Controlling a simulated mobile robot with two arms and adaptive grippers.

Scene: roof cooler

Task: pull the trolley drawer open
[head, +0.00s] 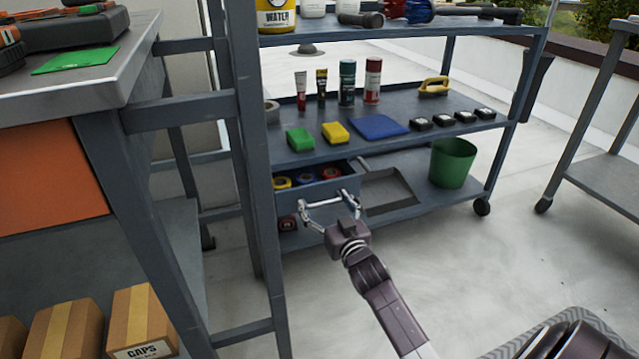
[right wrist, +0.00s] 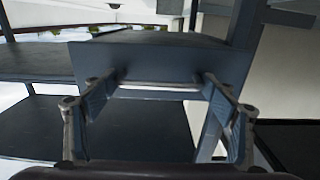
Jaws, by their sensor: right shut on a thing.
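The blue-grey trolley (head: 400,95) stands ahead with its drawer (head: 290,203) under the middle shelf. Coloured tape rolls (head: 306,177) show inside the drawer over its front edge; I cannot tell how far out it stands. My right gripper (head: 325,200) is at the drawer front, shut on the handle. In the right wrist view the fingers reach to the drawer front (right wrist: 160,62), one at each side of the pale handle bar (right wrist: 158,87). My left gripper is not in view.
A workbench (head: 130,60) stands close on the left, with cardboard boxes (head: 65,325) below. A green bucket (head: 452,162) stands on the trolley's lower shelf. Another metal table (head: 605,175) is at the right. The floor in front of the trolley is clear.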

